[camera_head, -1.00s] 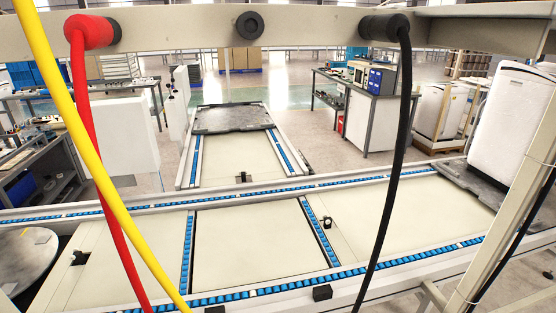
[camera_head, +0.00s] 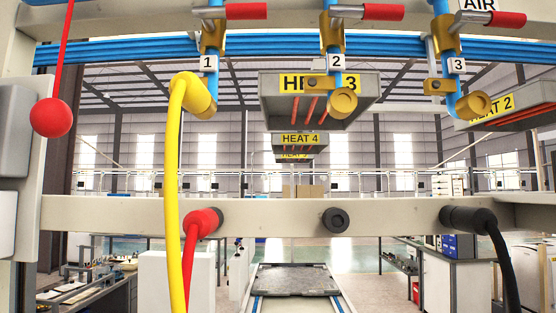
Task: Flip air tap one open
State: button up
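Air tap one is the brass tap (camera_head: 213,38) at the upper left, on a vertical blue pipe above the label "1" (camera_head: 208,64). Its lever has a red grip (camera_head: 240,11) and points right, crosswise to the pipe. A yellow hose (camera_head: 173,190) is fitted to the brass outlet (camera_head: 200,95) below it and hangs down. Tap two (camera_head: 332,35) and tap three (camera_head: 447,35) stand to the right, with similar crosswise levers with red grips. The tops of the taps are cut off by the picture edge. My gripper is not in view.
A pale crossbeam (camera_head: 275,215) runs below the taps. A red hose (camera_head: 191,265) and a black hose (camera_head: 500,265) hang from its fittings. A red ball (camera_head: 51,117) hangs on a red cord at the left. Heater boxes (camera_head: 318,98) hang behind.

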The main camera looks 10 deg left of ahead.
aim_at(253, 12)
jog(key=i+l+u, duration=0.1)
jog(key=u, duration=0.8)
jog(key=l, duration=0.1)
